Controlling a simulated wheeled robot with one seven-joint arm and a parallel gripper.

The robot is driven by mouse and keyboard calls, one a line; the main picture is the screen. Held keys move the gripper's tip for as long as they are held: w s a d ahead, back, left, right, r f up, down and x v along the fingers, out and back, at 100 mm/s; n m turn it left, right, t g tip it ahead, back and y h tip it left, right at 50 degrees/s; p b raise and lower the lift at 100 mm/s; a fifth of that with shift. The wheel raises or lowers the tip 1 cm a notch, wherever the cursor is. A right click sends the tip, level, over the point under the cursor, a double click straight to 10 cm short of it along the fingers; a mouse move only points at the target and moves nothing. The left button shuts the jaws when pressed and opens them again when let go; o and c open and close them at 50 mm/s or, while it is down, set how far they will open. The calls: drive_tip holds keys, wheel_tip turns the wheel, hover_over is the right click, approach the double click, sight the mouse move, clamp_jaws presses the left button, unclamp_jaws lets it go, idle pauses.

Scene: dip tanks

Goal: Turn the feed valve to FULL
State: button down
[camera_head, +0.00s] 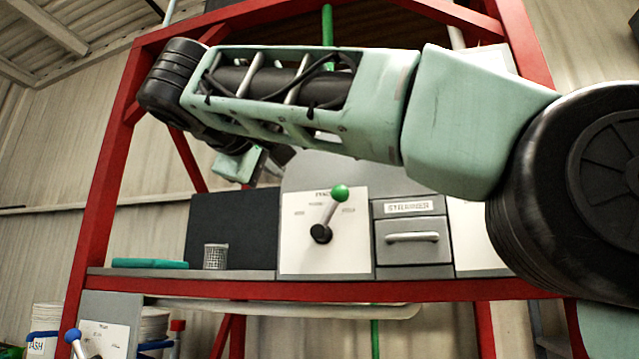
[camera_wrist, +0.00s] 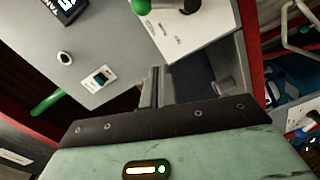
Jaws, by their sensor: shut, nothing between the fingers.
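A lever with a green ball knob (camera_head: 339,193) stands on a white panel (camera_head: 300,255) on the red-framed shelf. It points up and slightly right from its black pivot. Its knob also shows at the top edge of the wrist view (camera_wrist: 141,5). A second lever with a blue ball knob (camera_head: 72,335) is at the lower left on a grey box, tilted up-left. The labels are too small to read surely, so I cannot tell which is the feed valve. My gripper (camera_wrist: 155,88) is shut and empty, apart from the green-knobbed lever. In the head view my arm partly hides it.
Right of the panel is a grey drawer (camera_head: 412,242) with a handle. A mesh cup (camera_head: 215,257) and a teal pad (camera_head: 150,263) lie on the shelf at left. Red frame posts (camera_head: 103,190) flank the shelf. White buckets (camera_head: 45,318) stand low at left.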

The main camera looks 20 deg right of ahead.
sight(334, 190)
drive_tip(key=shift+w+d+f+p, duration=0.1)
drive_tip(key=shift+w+d+p, duration=0.7)
drive_tip(key=shift+d, duration=0.85)
drive_tip(key=shift+w+d+f+p, duration=0.1)
drive_tip(key=shift+w+d+p, duration=0.35)
drive_tip(key=shift+w+d, duration=1)
drive_tip(key=shift+w+d+p, duration=0.6)
drive_tip(key=shift+w+d, duration=0.05)
drive_tip(key=shift+d, duration=1.25)
drive_tip(key=m+b, duration=0.1)
drive_tip(key=b, duration=0.1)
drive_tip(key=d+m+b, duration=0.1)
drive_tip(key=b, duration=0.1)
drive_tip(key=s+f+m+b, duration=0.1)
drive_tip(key=b, duration=0.1)
drive_tip(key=shift+d, duration=0.25)
drive_tip(key=shift+s+d+r+m+b, duration=0.2)
drive_tip(key=shift+m+b, duration=0.1)
drive_tip(key=shift+b, duration=0.3)
